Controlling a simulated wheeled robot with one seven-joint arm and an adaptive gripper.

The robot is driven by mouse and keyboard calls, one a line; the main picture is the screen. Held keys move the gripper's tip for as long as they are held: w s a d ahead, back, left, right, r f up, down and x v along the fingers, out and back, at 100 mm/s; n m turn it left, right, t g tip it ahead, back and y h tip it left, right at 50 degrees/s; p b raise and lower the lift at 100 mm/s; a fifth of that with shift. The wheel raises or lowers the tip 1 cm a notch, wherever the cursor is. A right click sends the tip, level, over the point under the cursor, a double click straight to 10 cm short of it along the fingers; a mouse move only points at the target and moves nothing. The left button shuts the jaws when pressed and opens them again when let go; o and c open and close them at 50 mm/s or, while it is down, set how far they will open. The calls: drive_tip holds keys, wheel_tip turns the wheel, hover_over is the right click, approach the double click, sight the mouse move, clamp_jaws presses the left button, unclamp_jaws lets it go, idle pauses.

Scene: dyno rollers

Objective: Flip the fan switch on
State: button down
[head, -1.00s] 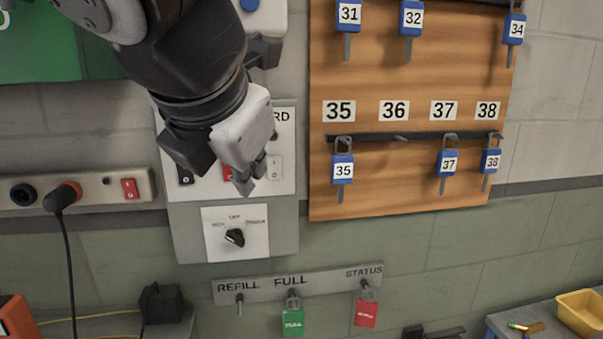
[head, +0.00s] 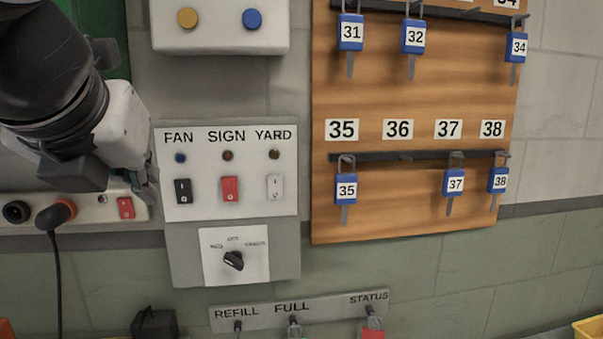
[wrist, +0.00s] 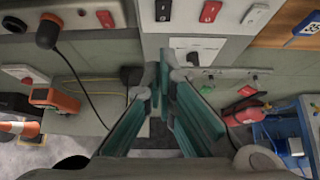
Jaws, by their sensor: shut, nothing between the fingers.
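The FAN switch (head: 183,191) is a black rocker on a white switch panel (head: 205,210), under the FAN label and a small dark blue lamp (head: 180,157). The black switch also shows at the top of the wrist view (wrist: 163,10). My gripper (head: 150,190) is shut and empty, just left of the panel's left edge in the head view. In the wrist view, my fingertips (wrist: 162,68) show below the black switch, apart from it in the picture. I cannot tell how far the tips are from the wall.
A red SIGN switch (head: 230,189) and a white YARD switch (head: 275,188) sit right of the FAN switch. A rotary knob (head: 233,261) is below. A power strip (head: 85,207) with a plug and red switch is left. A wooden key board (head: 420,90) hangs right.

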sight(179, 187)
drive_tip(key=shift+w+r+p+x, duration=0.1)
drive_tip(key=shift+w+r+x, duration=0.25)
drive_tip(key=shift+x, duration=1.55)
drive_tip(key=shift+w+r+p+x, duration=0.15)
drive_tip(key=shift+r+x, duration=0.25)
drive_tip(key=shift+x, duration=1.5)
drive_tip(key=shift+w+r+p+x, duration=0.1)
drive_tip(key=shift+w+r+x, duration=0.25)
drive_tip(key=shift+x, duration=1.55)
drive_tip(key=shift+a+r+p, duration=0.1)
drive_tip(key=shift+a+p, duration=0.05)
drive_tip(key=shift+p, duration=0.25)
drive_tip(key=p, duration=0.3)
drive_tip(key=shift+w+a+r+g, duration=0.1)
drive_tip(key=shift+w+r+g, duration=0.1)
drive_tip(key=shift+r+g, duration=0.1)
drive_tip(key=shift+w+f, duration=0.2)
drive_tip(key=shift+r+p, duration=0.6)
drive_tip(key=shift+r, duration=0.2)
